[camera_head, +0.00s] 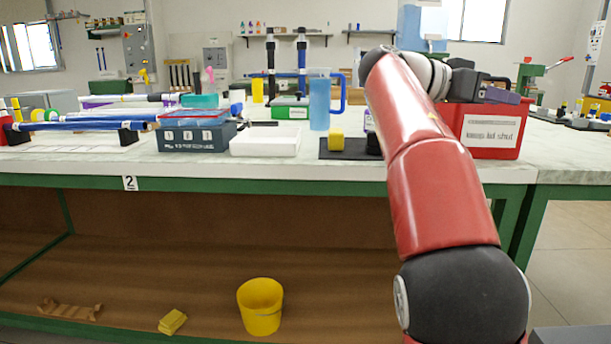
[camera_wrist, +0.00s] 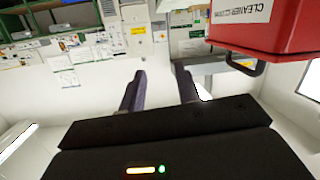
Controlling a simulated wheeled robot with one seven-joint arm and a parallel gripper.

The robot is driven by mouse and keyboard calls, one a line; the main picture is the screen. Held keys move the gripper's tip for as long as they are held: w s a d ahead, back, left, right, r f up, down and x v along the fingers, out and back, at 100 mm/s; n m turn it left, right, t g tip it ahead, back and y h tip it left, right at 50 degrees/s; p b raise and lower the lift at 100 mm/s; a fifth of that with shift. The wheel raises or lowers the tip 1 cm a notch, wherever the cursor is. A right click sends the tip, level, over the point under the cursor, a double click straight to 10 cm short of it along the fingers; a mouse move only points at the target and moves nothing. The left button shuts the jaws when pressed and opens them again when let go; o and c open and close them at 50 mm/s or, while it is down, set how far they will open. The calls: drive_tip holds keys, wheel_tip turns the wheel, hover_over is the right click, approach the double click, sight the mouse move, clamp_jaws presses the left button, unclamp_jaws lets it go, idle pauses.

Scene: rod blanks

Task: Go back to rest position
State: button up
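My red arm reaches up over the right part of the workbench (camera_head: 300,174). My gripper (camera_head: 497,91) is at its end, in front of or over the red bin (camera_head: 497,152) in the head view; its exact gap to the bin cannot be told. In the wrist view my gripper (camera_wrist: 160,78) has its two dark fingers spread apart with nothing held between them. A red container (camera_wrist: 255,40) with a white label and a dark handle is close by at upper right there; I cannot tell if it is the same bin.
A blue jug (camera_head: 319,102), a yellow block (camera_head: 336,139) on a dark mat, a white tray (camera_head: 265,143) and a dark case (camera_head: 195,138) stand on the bench left of my arm. Blue rods (camera_head: 85,126) lie at far left. A yellow bucket (camera_head: 260,310) is on the lower shelf.

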drive_tip(key=s+a+f+n+t+y+p, duration=0.1)
drive_tip(key=s+f+n+t+y+p, duration=0.3)
drive_tip(key=s+f+n+y, duration=0.5)
drive_tip(key=s+a+f+n+y+p, duration=0.5)
drive_tip(key=s+a+f+n+y, duration=0.2)
drive_tip(key=s+a+f, duration=0.9)
wheel_tip(320, 180, down, 3)
drive_tip(key=shift+s+r+t, duration=0.2)
drive_tip(key=shift+s+t, duration=0.15)
drive_tip(key=shift+t, duration=0.05)
drive_tip(key=shift+a, duration=0.1)
